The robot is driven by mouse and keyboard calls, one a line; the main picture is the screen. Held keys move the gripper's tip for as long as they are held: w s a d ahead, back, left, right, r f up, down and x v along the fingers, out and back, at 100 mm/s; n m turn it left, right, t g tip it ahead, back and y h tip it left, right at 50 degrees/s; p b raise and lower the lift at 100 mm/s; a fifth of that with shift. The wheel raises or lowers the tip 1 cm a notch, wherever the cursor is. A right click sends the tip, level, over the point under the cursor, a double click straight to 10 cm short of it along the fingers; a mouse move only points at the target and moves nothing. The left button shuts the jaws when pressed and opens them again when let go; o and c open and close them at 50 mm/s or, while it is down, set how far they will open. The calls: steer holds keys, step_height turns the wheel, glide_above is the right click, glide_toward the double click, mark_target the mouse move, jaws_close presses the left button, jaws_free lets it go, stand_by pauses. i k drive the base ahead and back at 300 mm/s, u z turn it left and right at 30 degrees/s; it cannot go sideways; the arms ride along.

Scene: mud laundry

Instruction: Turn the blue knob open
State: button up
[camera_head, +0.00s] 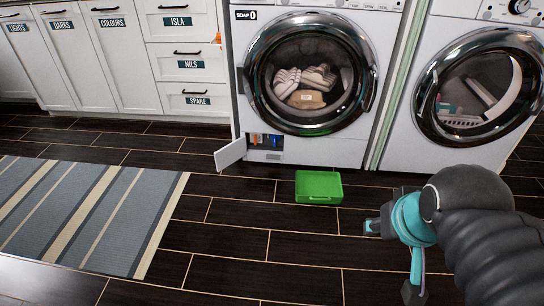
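A small blue part (275,140), which looks like the blue knob, shows in a low recess at the lower left front of the left washing machine (330,152). It is small, and its exact shape and position cannot be told. The recess's white flap (230,153) stands swung out to the left. My gripper (391,260) is at the lower right, above the floor, well apart from the recess. Its two fingers are spread wide with nothing seen between them.
A green tray (319,188) lies on the dark floor before the left machine. An orange part (254,139) sits beside the blue one. A second machine (474,148) stands right. A striped rug (85,215) lies left, with cabinets (120,65) behind. Floor between rug and tray is clear.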

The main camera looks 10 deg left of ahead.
mark_target(274, 138)
steer(key=z, duration=0.2)
steer(key=k, duration=0.35)
steer(key=u, duration=1.35)
steer(key=i, duration=1.45)
steer(key=z, duration=0.8)
steer(key=i, duration=0.35)
steer(key=z, duration=0.35)
